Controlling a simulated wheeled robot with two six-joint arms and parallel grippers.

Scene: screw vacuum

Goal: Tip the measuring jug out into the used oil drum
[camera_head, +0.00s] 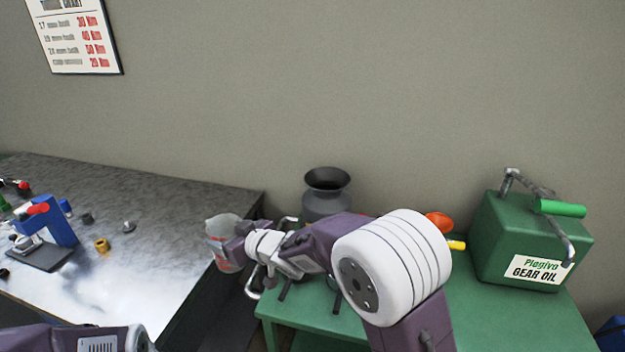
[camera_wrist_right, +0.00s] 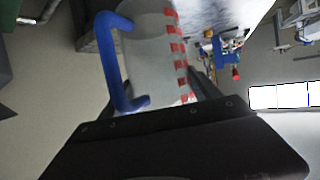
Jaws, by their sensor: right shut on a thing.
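The measuring jug (camera_head: 222,228) is a translucent pale vessel with red markings, at the left end of my right arm in the head view. My right gripper (camera_head: 234,246) is shut on it and holds it in the air by the gap between the workbench and the green stand. In the right wrist view the jug (camera_wrist_right: 155,55) shows its blue handle and a row of red marks. Its contents cannot be made out. The used oil drum (camera_head: 326,203) seems to be the dark grey vessel with a wide funnel mouth, behind my right arm; its lower part is hidden. My left gripper is out of view.
A green gear oil can (camera_head: 530,235) stands at the right of the green stand (camera_head: 500,318). The grey workbench (camera_head: 160,195) at left holds a blue device (camera_head: 60,225) and several small parts.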

